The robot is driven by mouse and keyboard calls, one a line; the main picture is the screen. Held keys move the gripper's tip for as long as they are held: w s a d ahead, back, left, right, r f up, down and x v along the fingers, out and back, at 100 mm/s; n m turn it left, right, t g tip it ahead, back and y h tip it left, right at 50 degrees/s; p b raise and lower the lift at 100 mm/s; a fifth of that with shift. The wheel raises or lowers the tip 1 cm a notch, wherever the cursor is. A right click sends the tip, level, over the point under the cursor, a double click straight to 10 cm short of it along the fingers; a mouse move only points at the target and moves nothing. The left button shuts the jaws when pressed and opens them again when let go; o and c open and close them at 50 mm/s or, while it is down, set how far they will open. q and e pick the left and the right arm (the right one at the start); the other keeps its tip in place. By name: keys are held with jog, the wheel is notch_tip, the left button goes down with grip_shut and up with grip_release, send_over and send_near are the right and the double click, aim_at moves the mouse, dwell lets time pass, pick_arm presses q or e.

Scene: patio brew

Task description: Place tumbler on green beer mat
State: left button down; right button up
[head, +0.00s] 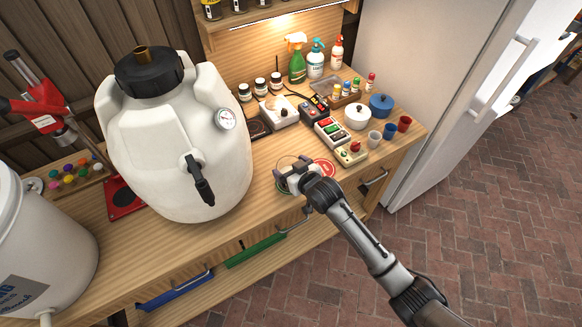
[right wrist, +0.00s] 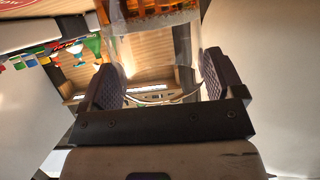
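My right gripper (head: 296,180) is over the wooden worktop near its front edge. In the right wrist view, its two padded fingers (right wrist: 163,85) stand on either side of a clear glass tumbler (right wrist: 150,45) with an amber band, and appear closed on it. In the head view, the tumbler's faint rim (head: 288,162) shows at the gripper. A green-edged round mat (head: 282,187) lies under the gripper and tumbler, mostly hidden by them. I cannot tell whether the tumbler touches the mat. My left gripper is not in view.
A red round mat (head: 324,167) lies just right of the gripper. A large white keg (head: 175,140) stands to the left. A fridge (head: 430,80) is at the right.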

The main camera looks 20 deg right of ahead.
jog(key=shift+o, duration=1)
jog(key=shift+r, duration=0.25)
jog(key=p+v, duration=0.2)
jog(key=v, duration=1)
jog(key=shift+f, duration=0.15)
